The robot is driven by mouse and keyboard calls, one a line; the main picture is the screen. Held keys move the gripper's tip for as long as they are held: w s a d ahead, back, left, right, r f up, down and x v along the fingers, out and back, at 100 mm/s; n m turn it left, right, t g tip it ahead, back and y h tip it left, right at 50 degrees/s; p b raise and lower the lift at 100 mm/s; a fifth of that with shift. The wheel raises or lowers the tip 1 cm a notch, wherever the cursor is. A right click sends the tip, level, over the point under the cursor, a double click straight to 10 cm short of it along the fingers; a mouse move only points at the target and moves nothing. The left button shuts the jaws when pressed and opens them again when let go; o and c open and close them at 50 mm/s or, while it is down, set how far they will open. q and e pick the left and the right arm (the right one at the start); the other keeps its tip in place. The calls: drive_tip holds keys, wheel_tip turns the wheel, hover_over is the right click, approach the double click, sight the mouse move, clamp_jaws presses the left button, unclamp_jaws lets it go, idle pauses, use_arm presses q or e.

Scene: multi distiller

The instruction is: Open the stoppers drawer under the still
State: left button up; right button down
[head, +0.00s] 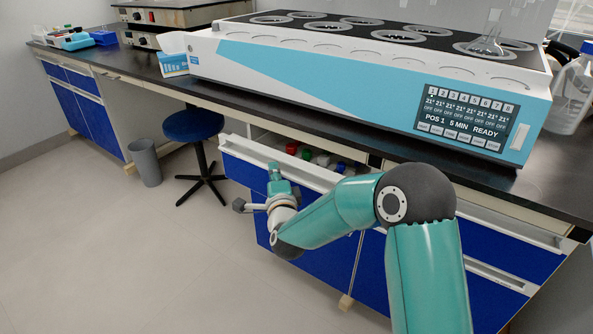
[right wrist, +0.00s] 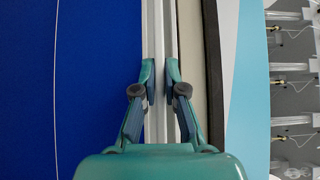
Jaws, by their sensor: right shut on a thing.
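The stoppers drawer (head: 240,148) under the still (head: 370,90) stands partly open, with a white top rail and a blue front. Small red, green, blue and white items (head: 306,153) show inside it. My right gripper (head: 273,167) is at the drawer's front. In the right wrist view, my right gripper (right wrist: 160,80) is shut on the white rail (right wrist: 160,30), one finger on each side. The drawer's blue front (right wrist: 80,80) fills the left of that view. My left gripper is not in view.
A blue stool (head: 193,124) and a grey bin (head: 145,162) stand left of the drawer. The black bench top (head: 160,85) lies above it. Other blue drawers (head: 510,250) are at the right. The floor in front at the left is clear.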

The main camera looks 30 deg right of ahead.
drive_tip(key=s+a+b, duration=0.3)
drive_tip(key=s+a, duration=0.1)
drive_tip(key=a, duration=0.6)
drive_tip(key=s+a+b, duration=0.3)
drive_tip(key=s+a, duration=0.2)
drive_tip(key=a, duration=0.6)
drive_tip(key=shift+s+a+f+b, duration=0.15)
drive_tip(key=shift+f+b, duration=0.1)
drive_tip(key=shift+b, duration=0.15)
drive_tip(key=c, duration=1.2)
unclamp_jaws()
drive_tip(key=shift+c, duration=0.2)
drive_tip(key=shift+r, duration=0.1)
drive_tip(key=v, duration=1.1)
drive_tip(key=shift+s, duration=0.4)
drive_tip(key=shift+a, duration=0.1)
